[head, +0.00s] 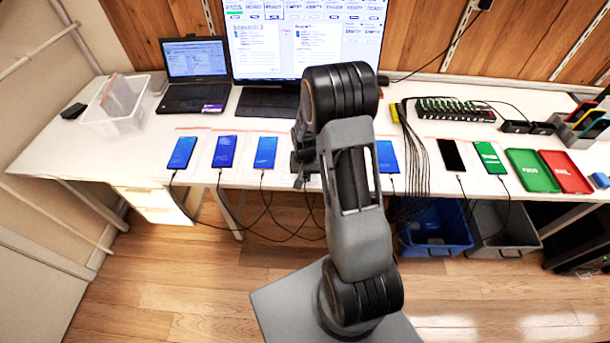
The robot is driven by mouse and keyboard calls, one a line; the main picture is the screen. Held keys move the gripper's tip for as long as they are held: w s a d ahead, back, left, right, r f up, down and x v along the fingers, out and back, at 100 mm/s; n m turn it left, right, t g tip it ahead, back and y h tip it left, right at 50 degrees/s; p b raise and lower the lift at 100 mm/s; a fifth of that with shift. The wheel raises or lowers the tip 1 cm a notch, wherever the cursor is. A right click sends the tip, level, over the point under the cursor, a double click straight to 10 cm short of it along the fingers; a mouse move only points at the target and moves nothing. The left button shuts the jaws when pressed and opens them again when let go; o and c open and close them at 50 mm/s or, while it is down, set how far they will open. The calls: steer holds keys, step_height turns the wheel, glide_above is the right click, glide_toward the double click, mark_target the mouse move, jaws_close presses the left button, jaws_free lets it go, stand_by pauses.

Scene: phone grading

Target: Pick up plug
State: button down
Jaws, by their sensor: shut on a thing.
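My gripper (304,168) is at the front part of the white table, between the third blue-screened phone (265,151) and the blue-screened phone right of my arm (388,157). My arm hides much of it. It is shut on a plug, which is too small and covered to make out. A dark cable hangs below the gripper over the table's front edge. Other phones lie in the row with cables at their near ends: two more with blue screens (182,152) (224,151), one black (451,156) and one green-and-white (489,157).
A laptop (195,75), monitor (305,40) and clear bin (115,105) stand at the back left and middle. A black hub (455,110) and green (532,170) and red (566,171) trays are at right. Blue (435,230) and grey (505,232) bins stand below. Cables hang along the front edge.

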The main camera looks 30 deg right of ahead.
mark_target(305, 178)
steer(key=shift+r, duration=0.5)
step_height(305, 178, up, 3)
steer(key=shift+s+a, duration=0.1)
steer(key=shift+s, duration=0.05)
steer(key=s+a+r, duration=0.6)
steer(key=s+r, duration=0.3)
steer(key=s, duration=0.3)
steer(key=shift+a+b, duration=0.35)
steer(key=shift+b, duration=0.05)
steer(key=shift+r, duration=0.1)
